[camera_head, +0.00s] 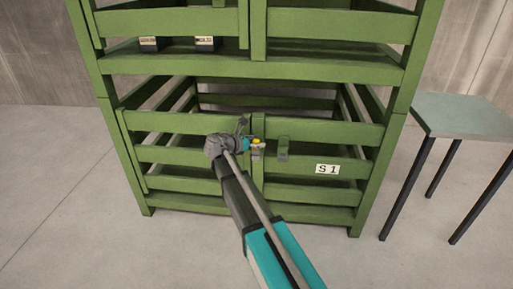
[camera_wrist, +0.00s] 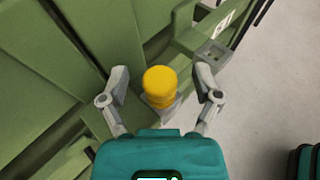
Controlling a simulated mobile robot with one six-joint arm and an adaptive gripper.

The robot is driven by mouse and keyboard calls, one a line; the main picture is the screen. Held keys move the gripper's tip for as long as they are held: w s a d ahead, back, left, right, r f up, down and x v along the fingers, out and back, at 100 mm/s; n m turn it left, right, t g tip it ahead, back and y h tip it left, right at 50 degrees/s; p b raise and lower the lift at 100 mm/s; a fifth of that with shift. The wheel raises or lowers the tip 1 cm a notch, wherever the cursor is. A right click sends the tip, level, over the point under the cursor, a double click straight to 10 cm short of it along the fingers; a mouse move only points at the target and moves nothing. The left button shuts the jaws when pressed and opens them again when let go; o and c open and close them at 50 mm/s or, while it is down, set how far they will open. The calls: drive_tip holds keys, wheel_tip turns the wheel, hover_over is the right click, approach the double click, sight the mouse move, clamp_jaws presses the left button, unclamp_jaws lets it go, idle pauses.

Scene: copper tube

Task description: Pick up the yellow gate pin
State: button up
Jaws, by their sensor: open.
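The yellow gate pin (camera_wrist: 160,84) stands upright in a grey fitting (camera_wrist: 162,102) on the green gate in the wrist view. It also shows small in the head view (camera_head: 256,141), at the middle of the lower gate. My gripper (camera_wrist: 160,76) is open, with one finger on each side of the pin's yellow head and visible gaps on both sides. The pin's lower part is hidden below the head. In the head view my gripper is partly hidden behind my arm.
The green slatted crate (camera_head: 330,133) labelled S1 stands under another green crate (camera_head: 340,25) with dark labelled blocks (camera_head: 205,43) inside. A small table (camera_head: 465,117) stands at the right. The concrete floor is clear.

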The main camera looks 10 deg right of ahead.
clamp_jaws()
idle(0.3)
drive_tip(key=shift+r, duration=0.15)
wheel_tip(320, 180, up, 10)
drive_tip(key=p, duration=1)
idle(0.8)
